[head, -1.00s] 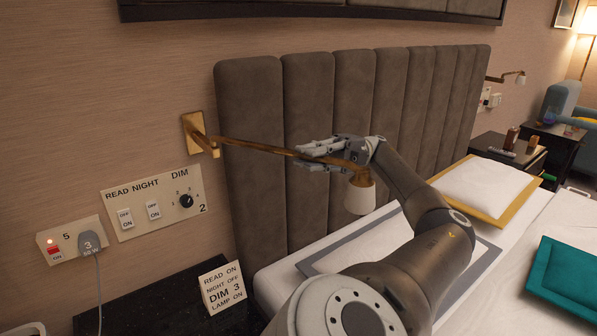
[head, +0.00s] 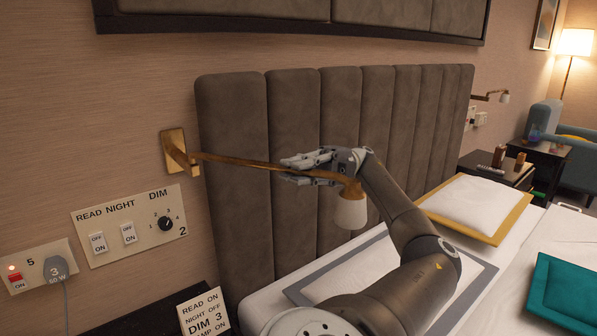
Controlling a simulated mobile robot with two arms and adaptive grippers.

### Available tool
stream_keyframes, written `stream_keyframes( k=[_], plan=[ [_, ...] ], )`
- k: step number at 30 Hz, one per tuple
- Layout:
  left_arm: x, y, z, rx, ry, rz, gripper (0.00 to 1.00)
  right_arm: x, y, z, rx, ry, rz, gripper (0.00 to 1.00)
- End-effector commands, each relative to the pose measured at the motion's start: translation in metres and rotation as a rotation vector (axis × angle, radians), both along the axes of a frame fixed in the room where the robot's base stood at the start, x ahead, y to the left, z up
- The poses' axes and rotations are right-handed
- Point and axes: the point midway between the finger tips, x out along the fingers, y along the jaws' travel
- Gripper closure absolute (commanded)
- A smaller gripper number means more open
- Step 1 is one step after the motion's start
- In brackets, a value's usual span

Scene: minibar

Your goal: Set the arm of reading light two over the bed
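Reading light two has a brass wall bracket (head: 176,152), a long brass arm (head: 235,161) and a white shade (head: 350,208) hanging at its outer end. The arm extends to the right, in front of the grey headboard, and the shade is above the near side of the bed (head: 262,309). My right gripper (head: 283,170) is at the outer part of the brass arm, near the shade. Its fingers are apart, one above and one below the arm; firm contact cannot be made out. My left gripper is out of view.
A switch panel marked 2 (head: 130,225) and a socket with a grey plug (head: 58,267) are on the wall at left. A card (head: 204,313) stands on the dark bedside table. The padded headboard (head: 232,120) is close behind the arm. Pillows lie on the bed.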

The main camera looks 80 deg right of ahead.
Motion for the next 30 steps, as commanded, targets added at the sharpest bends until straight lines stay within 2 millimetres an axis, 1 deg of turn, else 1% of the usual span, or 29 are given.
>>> stream_keyframes(
  k=[1,5,13,16,20,23,25,26,27,29,30],
  plan=[
    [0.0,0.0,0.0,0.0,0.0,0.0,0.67,0.001,0.001,0.0,-0.002,0.0,0.005,0.82],
    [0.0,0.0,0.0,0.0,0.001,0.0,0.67,0.0,0.001,0.0,-0.001,0.0,0.004,0.65],
    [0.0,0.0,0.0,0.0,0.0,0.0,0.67,0.0,0.0,0.0,0.0,0.0,0.002,0.65],
    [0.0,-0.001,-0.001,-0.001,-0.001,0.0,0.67,0.0,0.0,0.003,-0.002,-0.001,0.002,0.65],
    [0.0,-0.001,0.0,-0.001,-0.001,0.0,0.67,0.0,0.0,0.018,-0.003,-0.003,0.002,0.65],
    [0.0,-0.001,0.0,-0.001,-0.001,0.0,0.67,0.0,0.0,0.038,-0.004,-0.007,0.003,0.65],
    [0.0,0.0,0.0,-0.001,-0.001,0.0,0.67,0.0,0.0,0.053,-0.002,-0.011,0.003,0.51],
    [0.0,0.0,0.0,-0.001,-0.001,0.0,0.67,0.0,0.0,0.059,-0.002,-0.012,0.003,0.43],
    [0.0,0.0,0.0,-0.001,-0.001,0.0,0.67,0.001,0.0,0.067,-0.001,-0.011,0.004,0.33],
    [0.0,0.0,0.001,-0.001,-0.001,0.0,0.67,0.001,0.0,0.077,0.001,-0.011,0.004,0.19],
    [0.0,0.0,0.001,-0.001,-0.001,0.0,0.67,0.001,0.001,0.083,0.0,-0.01,0.005,0.19]
  ],
)
